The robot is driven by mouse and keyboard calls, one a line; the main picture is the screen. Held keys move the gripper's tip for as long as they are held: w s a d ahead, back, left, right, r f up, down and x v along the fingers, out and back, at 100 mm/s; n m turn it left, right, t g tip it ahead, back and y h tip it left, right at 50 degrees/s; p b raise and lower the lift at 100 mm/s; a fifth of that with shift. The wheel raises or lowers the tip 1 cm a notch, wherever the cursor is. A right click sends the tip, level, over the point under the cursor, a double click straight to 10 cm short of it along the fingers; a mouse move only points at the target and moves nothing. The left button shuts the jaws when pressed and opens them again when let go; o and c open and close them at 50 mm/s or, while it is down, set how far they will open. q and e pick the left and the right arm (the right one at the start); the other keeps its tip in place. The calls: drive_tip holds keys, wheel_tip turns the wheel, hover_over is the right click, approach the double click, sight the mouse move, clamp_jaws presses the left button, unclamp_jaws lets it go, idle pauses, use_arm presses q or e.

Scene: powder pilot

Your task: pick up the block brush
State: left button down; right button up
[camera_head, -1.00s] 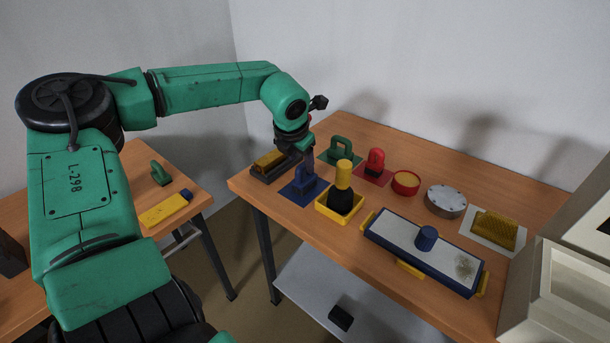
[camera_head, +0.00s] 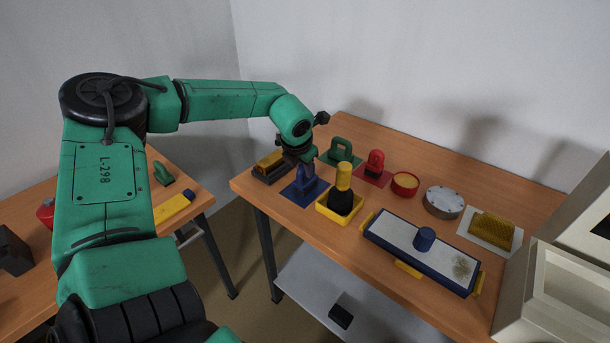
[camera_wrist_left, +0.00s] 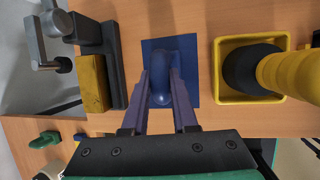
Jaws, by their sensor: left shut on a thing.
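A blue block with an upright handle (camera_head: 304,184), which I take to be the block brush, stands on a blue mat (camera_head: 297,200) near the table's left corner. In the left wrist view the blue handle (camera_wrist_left: 163,88) is in the middle, over its blue mat (camera_wrist_left: 192,50). My left gripper (camera_head: 307,163) reaches down onto it from above. Its two fingers (camera_wrist_left: 162,82) stand on either side of the handle and are shut on it. The block seems still on the mat; its underside is hidden. My right gripper is not in view.
A dark holder with a yellow block (camera_head: 269,161) is close on the left; a yellow tray (camera_head: 332,213) with a black and yellow brush (camera_head: 342,190) is close on the right. Green (camera_head: 341,149) and red (camera_head: 375,163) handled blocks stand behind. Free room is tight.

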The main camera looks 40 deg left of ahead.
use_arm(q)
drive_tip(key=shift+r, duration=0.1)
drive_tip(key=shift+r, duration=0.3)
wheel_tip(320, 180, up, 19)
drive_tip(key=b, duration=0.1)
